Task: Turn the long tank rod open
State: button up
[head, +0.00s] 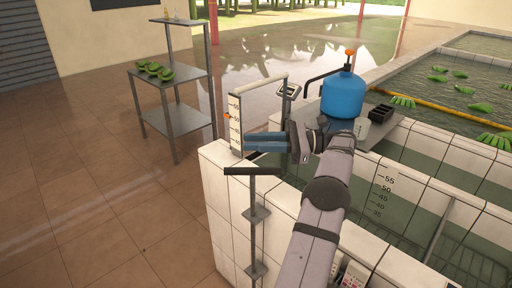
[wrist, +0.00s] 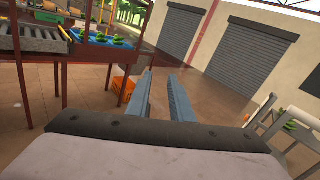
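A long grey upright rod (head: 254,235) with a dark crossbar handle (head: 252,171) on top stands at the near tiled tank wall in the head view. Two brackets (head: 257,213) hold it. The crossbar lies roughly left to right in the picture. My gripper (head: 247,142) is open and empty, its blue-grey fingers pointing left, just above the crossbar in the picture and apart from it. In the wrist view the two fingers (wrist: 158,90) show a clear gap with nothing between them. The rod is not in the wrist view.
A white scale board (head: 236,124) stands by the fingertips. Another thin grey rod (head: 438,232) is at the right tank. A shelf cart (head: 180,120) is at left. The floor in front of it is clear.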

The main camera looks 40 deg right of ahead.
jog(key=shift+w, duration=0.4)
grip_shut()
jog(key=w+d+m+t+h+b, duration=0.1)
jog(key=w+m+h, duration=0.5)
jog(key=w+h, duration=0.65)
jog(key=w+d+m+h, duration=0.2)
jog(key=w+m+h, duration=0.5)
jog(key=w, duration=1.1)
jog(key=s+a+f+m+g+h+b, duration=0.1)
jog(key=s+a+f+m+g+h, duration=0.15)
jog(key=s+f+g, duration=0.5)
jog(key=s+a+f+m+g+h+b, duration=0.1)
jog(key=s+a+f+g+h, duration=0.3)
jog(key=s+f, duration=0.6)
jog(key=s+a+g, duration=0.4)
jog(key=s+g, duration=0.3)
jog(key=s, duration=0.2)
jog(key=s+a+r+n+g+h, duration=0.1)
jog(key=s+a+r+g+h, duration=0.1)
jog(key=s+a+r+g, duration=0.5)
jog(key=s+d+t+p, duration=0.1)
jog(key=d+p, duration=0.5)
jog(key=d, duration=0.7)
jog(key=shift+s+r+t, duration=0.25)
jog(key=shift+r+t, duration=0.1)
jog(key=shift+t, duration=0.5)
